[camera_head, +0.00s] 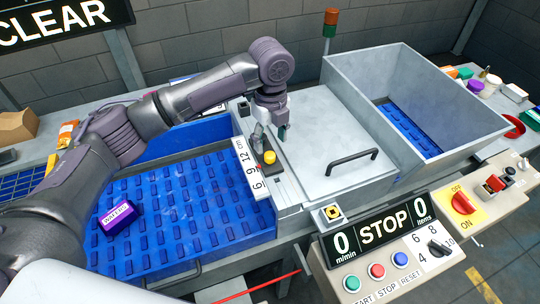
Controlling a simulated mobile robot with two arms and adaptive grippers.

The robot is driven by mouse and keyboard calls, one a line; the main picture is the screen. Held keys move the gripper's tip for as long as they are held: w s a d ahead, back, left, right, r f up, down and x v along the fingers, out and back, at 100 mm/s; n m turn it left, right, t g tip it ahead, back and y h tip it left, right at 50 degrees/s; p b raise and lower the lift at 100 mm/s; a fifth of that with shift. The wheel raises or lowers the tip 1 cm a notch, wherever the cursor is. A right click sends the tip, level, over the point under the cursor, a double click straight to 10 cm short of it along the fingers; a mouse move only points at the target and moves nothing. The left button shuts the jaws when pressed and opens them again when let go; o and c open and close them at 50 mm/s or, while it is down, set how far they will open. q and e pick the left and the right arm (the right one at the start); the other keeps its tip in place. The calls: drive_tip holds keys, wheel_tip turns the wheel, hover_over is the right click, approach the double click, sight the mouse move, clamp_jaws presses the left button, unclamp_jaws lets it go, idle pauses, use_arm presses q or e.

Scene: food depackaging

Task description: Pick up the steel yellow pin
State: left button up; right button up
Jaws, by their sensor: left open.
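The yellow pin (269,157) shows as a round yellow knob on a dark base. It stands on the narrow metal strip beside the white number scale, left of the closed grey lid. My left gripper (272,132) is open and points down just above and behind the knob. A small gap seems to lie between them, but I cannot tell the exact distance. The pin's shaft below the knob is hidden. My right gripper is not in view.
A blue conveyor (180,215) carries a purple box (120,217) on the left. The grey lid (325,140) has a black handle (352,161). A deep metal hopper (455,95) stands at right. A control panel (385,255) is in front.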

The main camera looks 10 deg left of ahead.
sight(270, 154)
use_arm(q)
drive_tip(key=f+p, duration=0.1)
drive_tip(key=f, duration=0.1)
drive_tip(key=s+f+p, duration=0.1)
drive_tip(key=f, duration=0.1)
drive_tip(key=shift+f, duration=0.1)
drive_tip(key=shift+w+f, duration=0.1)
drive_tip(key=shift+f, duration=0.35)
clamp_jaws()
